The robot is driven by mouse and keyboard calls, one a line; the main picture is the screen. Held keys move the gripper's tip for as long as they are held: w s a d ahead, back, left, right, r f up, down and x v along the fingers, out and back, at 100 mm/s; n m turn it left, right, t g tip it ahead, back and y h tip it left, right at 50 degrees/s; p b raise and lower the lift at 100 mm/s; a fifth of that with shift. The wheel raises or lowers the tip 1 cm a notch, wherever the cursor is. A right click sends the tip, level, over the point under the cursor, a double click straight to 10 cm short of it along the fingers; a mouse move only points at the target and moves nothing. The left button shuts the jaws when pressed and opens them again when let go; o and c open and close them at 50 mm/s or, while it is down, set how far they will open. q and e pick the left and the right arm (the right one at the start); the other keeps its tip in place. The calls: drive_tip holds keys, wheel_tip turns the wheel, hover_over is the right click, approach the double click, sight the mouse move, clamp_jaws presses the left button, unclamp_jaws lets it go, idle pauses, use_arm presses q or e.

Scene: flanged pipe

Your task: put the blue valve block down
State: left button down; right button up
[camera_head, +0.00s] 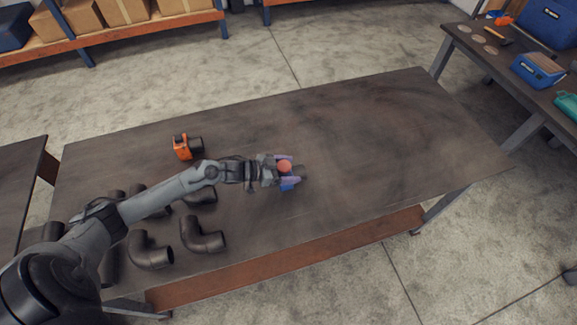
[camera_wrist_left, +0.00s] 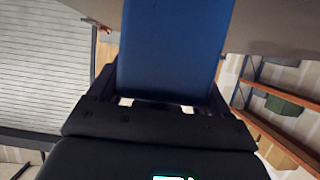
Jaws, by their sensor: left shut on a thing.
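My left gripper (camera_head: 287,170) is over the middle of the dark table, shut on the blue valve block. In the head view only a small blue part of the block (camera_head: 289,187) shows past the fingers, with a round orange-red knob (camera_head: 285,166) on top and a dark stub at its right. In the left wrist view the blue block (camera_wrist_left: 172,45) fills the space between the fingers. I cannot tell whether its underside touches the table. My right gripper is not in view.
An orange valve block (camera_head: 182,147) stands on the table (camera_head: 390,130) at the back left. Several black pipe elbows (camera_head: 150,252) lie at the front left, partly under my left arm. The right half of the table is clear. A side table (camera_head: 500,62) with tools stands at the right.

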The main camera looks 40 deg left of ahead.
use_arm(q)
drive_tip(key=shift+w+f, duration=0.15)
drive_tip(key=shift+f, duration=0.3)
drive_tip(key=shift+f, duration=0.1)
drive_tip(key=shift+c, duration=1.4)
unclamp_jaws()
drive_tip(key=shift+f, duration=0.25)
drive_tip(key=shift+o, duration=1.4)
